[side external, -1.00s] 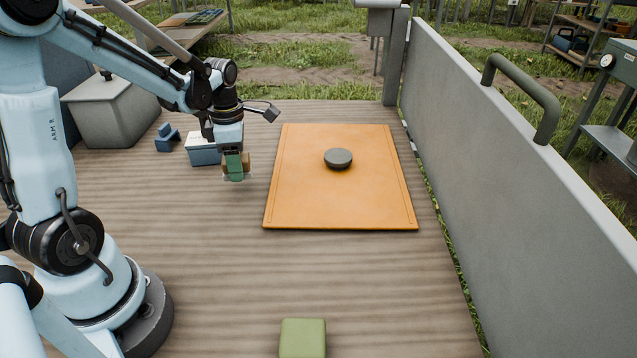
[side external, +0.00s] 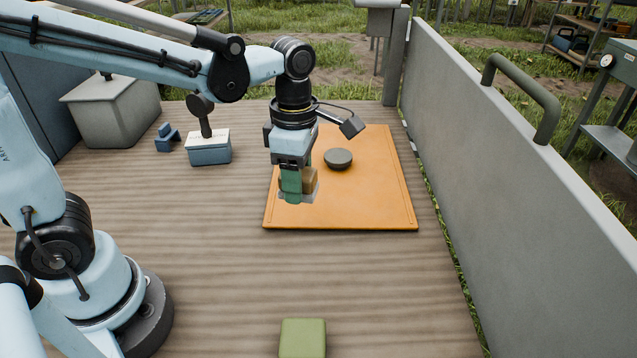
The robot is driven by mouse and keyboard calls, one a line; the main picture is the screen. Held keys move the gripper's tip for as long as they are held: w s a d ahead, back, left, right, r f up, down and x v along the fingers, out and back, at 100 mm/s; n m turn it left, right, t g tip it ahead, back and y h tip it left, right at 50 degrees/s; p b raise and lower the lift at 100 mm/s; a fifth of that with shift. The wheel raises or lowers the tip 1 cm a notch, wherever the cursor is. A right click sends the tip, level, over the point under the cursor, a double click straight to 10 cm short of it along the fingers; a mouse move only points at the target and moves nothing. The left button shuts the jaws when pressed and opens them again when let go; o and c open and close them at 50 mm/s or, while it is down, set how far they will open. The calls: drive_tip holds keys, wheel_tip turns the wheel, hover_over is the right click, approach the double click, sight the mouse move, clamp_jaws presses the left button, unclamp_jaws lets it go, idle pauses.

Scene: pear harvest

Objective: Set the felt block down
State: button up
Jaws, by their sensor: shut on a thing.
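My gripper (side external: 299,188) hangs pointing down over the left part of an orange mat (side external: 370,205). It is shut on a small tan-brown block (side external: 311,179), which I take to be the felt block. A green finger hides part of the block. The block appears to be held above the mat, but the exact gap cannot be told from this view. A dark grey round disc (side external: 338,158) lies on the mat, to the right of my gripper and farther back.
An olive-green block (side external: 303,338) sits at the near edge. A grey wall (side external: 520,160) borders the right side. The mat's right part is clear.

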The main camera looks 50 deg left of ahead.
drive_tip(key=s+d+m, duration=0.5)
drive_tip(key=d, duration=0.5)
drive_tip(key=s+d+m, duration=0.4)
drive_tip(key=d+m, duration=0.1)
drive_tip(key=d, duration=0.5)
drive_tip(key=s+d+m, duration=0.5)
drive_tip(key=d+m, duration=0.1)
drive_tip(key=d, duration=0.4)
hover_over(415, 353)
wheel_tip(415, 353, down, 7)
drive_tip(key=shift+f, duration=2.05)
drive_tip(key=shift+f, duration=0.1)
drive_tip(key=o, duration=1)
